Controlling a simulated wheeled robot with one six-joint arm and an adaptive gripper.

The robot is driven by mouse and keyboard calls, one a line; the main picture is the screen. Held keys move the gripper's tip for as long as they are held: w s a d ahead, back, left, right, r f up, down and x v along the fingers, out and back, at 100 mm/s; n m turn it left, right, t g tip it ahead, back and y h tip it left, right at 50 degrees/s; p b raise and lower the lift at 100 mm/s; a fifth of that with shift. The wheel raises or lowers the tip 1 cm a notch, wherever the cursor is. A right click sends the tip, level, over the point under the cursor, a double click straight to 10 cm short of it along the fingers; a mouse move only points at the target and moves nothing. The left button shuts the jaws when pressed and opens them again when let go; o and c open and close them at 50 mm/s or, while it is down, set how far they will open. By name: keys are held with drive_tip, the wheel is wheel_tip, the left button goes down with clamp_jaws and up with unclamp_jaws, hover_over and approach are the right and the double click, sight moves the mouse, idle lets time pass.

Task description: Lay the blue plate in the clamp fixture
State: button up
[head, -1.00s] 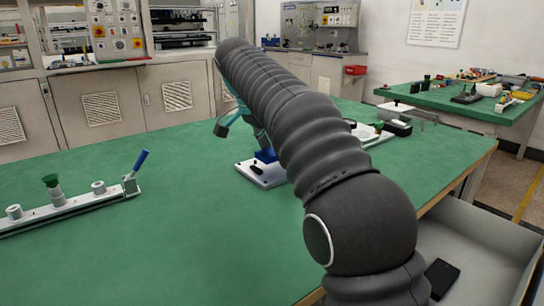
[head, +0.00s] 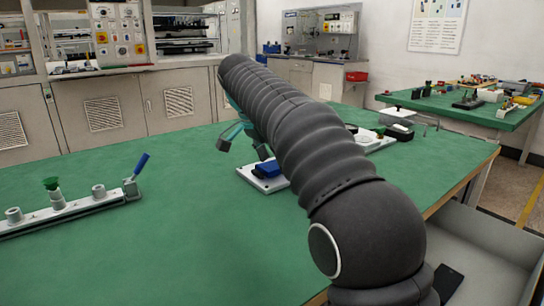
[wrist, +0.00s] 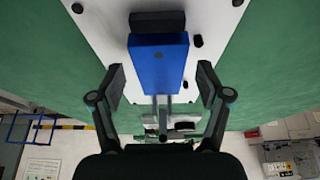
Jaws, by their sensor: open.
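The blue plate (head: 268,169) is a block-like piece on the white base plate (head: 272,187) of what looks like the clamp fixture, near the middle of the green bench. In the wrist view the blue plate (wrist: 158,62) lies against a dark block (wrist: 157,22) on the white base (wrist: 108,32). My gripper (head: 246,143) is open, above and to the left of the blue plate in the head view. In the wrist view its fingers (wrist: 160,85) are on either side of the plate's near end, with visible gaps. My arm hides part of the fixture.
A rail (head: 78,207) with several posts and a blue lever lies at the bench's left. Another white fixture (head: 377,141) stands behind my arm to the right. The green bench (head: 190,240) is clear in front. A second bench with small items is at the far right.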

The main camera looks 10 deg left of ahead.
drive_tip(key=p+v, duration=0.3)
drive_tip(key=v, duration=0.5)
drive_tip(key=shift+w+r, duration=0.1)
drive_tip(key=shift+r, duration=0.05)
drive_tip(key=v, duration=0.4)
drive_tip(key=shift+b, duration=0.3)
